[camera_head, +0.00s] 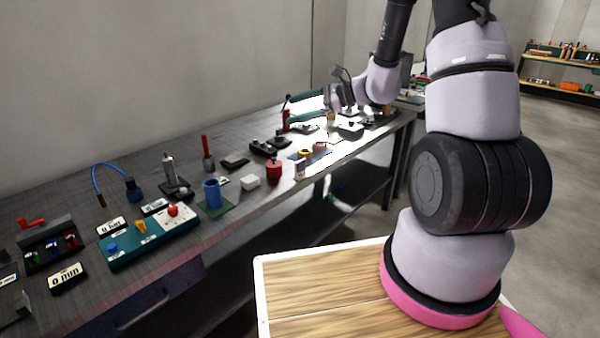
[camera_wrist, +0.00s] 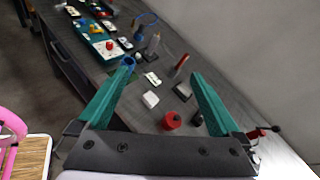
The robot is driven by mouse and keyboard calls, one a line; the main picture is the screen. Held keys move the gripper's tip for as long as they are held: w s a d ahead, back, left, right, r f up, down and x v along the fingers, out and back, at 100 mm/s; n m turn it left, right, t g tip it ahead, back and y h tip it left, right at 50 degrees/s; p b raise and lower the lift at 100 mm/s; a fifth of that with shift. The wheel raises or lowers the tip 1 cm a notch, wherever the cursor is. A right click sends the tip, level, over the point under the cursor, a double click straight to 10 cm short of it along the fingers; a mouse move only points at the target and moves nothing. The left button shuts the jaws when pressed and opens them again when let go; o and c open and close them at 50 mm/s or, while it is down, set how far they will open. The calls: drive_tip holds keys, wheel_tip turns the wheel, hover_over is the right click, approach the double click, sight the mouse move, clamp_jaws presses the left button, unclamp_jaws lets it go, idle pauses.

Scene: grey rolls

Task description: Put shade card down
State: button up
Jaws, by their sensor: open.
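My gripper (camera_head: 288,110) is over the far half of the long grey workbench (camera_head: 95,195), its green fingers spread apart. In the wrist view my gripper (camera_wrist: 161,70) is open, with nothing held between the fingers. I cannot tell for sure which thing is the shade card. A small pale upright piece (camera_head: 300,169) stands near the bench's front edge, just right of a red round pot (camera_head: 273,169); it may be the card. The red pot also shows in the wrist view (camera_wrist: 172,121), low between the fingers. The bench area behind my gripper's palm is hidden.
A white block (camera_head: 250,182), a blue cup (camera_head: 212,194) and a teal panel with knobs (camera_head: 150,241) stand nearer along the bench. A red upright stick (camera_head: 206,146) is by the wall side. A wooden-topped surface (camera_head: 320,290) lies below my arm.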

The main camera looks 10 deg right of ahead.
drive_tip(key=w+d+f+m+t, duration=0.3)
drive_tip(key=w+f+m, duration=0.2)
drive_tip(key=f, duration=0.4)
drive_tip(key=m+t+h, duration=0.3)
drive_tip(key=m+h, duration=0.1)
drive_tip(key=m, duration=0.2)
approach(301, 161)
drive_tip(key=shift+t, duration=0.3)
drive_tip(key=shift+f+x, duration=0.15)
drive_tip(key=shift+x, duration=2.5)
drive_tip(key=shift+f+x, duration=0.1)
drive_tip(key=shift+x, duration=2.55)
drive_tip(key=shift+s, duration=0.1)
drive_tip(key=c, duration=1.5)
